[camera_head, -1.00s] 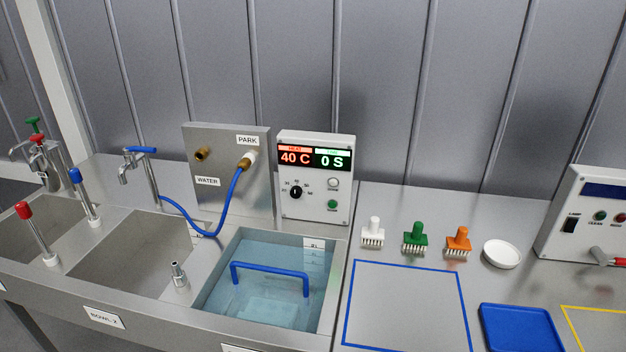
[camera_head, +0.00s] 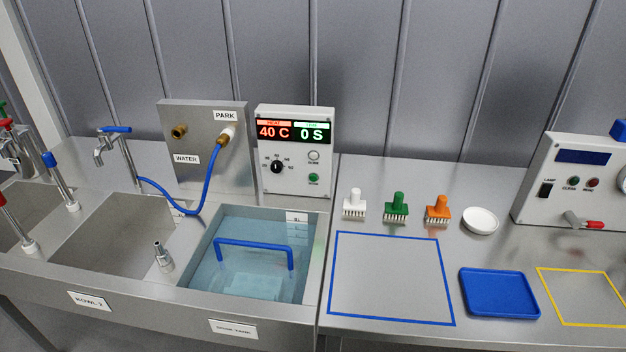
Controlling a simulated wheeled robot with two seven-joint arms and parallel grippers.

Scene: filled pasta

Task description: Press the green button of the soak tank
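The soak tank (camera_head: 312,262) is a water-filled basin in the steel counter, with a blue handle (camera_head: 254,243) of something standing in the water. Behind it stands a white control box (camera_head: 296,152). Its display (camera_head: 294,131) reads 40 C in red and 0 S in green-white. Below the display are a black dial (camera_head: 277,167), a white button (camera_head: 313,155) and a green button (camera_head: 313,178) at the lower right. Nothing covers the green button. Neither of my grippers shows in the view.
A steel panel (camera_head: 203,130) with a blue hose stands left of the box. White (camera_head: 354,204), green (camera_head: 396,207) and orange (camera_head: 437,208) brushes, a white dish (camera_head: 480,221) and a blue tray (camera_head: 499,293) are on the right counter. The blue-outlined area (camera_head: 391,277) is empty.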

